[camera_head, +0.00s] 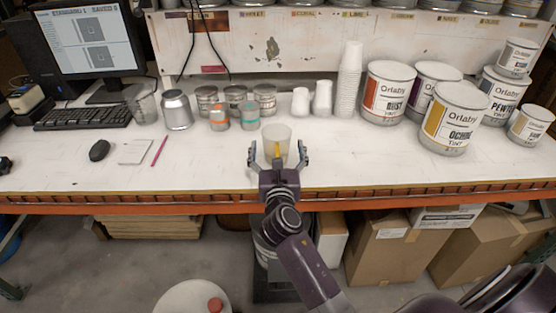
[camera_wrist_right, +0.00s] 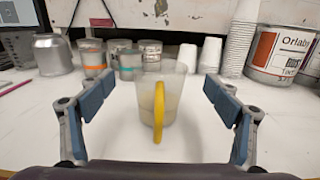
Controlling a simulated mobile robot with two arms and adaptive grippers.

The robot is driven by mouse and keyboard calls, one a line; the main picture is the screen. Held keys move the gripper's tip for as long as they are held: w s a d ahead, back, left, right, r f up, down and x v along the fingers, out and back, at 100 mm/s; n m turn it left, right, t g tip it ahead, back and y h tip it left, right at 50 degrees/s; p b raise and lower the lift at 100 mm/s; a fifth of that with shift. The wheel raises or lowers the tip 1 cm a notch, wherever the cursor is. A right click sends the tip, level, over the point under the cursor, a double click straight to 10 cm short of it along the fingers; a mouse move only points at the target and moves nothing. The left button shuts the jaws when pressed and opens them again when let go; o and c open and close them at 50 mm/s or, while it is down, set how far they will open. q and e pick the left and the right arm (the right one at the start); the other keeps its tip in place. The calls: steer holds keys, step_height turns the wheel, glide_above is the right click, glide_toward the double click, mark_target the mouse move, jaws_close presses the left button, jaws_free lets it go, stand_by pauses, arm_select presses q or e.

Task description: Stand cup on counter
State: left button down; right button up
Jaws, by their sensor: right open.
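A translucent, pale cup (camera_head: 276,137) with a yellow handle stands upright on the white counter (camera_head: 215,170), near its front edge. In the right wrist view the cup (camera_wrist_right: 174,95) is in the middle, with its yellow handle (camera_wrist_right: 158,112) facing me. My right gripper (camera_head: 277,157) is open, with one finger on each side of the cup. In the wrist view, gaps show between the blue finger pads of the gripper (camera_wrist_right: 160,110) and the cup, so they appear not to touch it. My left gripper is not in view.
Several small tins (camera_head: 235,97) stand behind the cup. Stacked white cups (camera_head: 349,85) and large Orlaby tint cans (camera_head: 388,92) are at the right. A keyboard (camera_head: 83,117), mouse (camera_head: 99,150) and pink pencil (camera_head: 159,151) lie at the left. Counter beside the cup is clear.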

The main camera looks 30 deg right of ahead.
steer(key=v, duration=0.6)
steer(key=shift+b, duration=0.3)
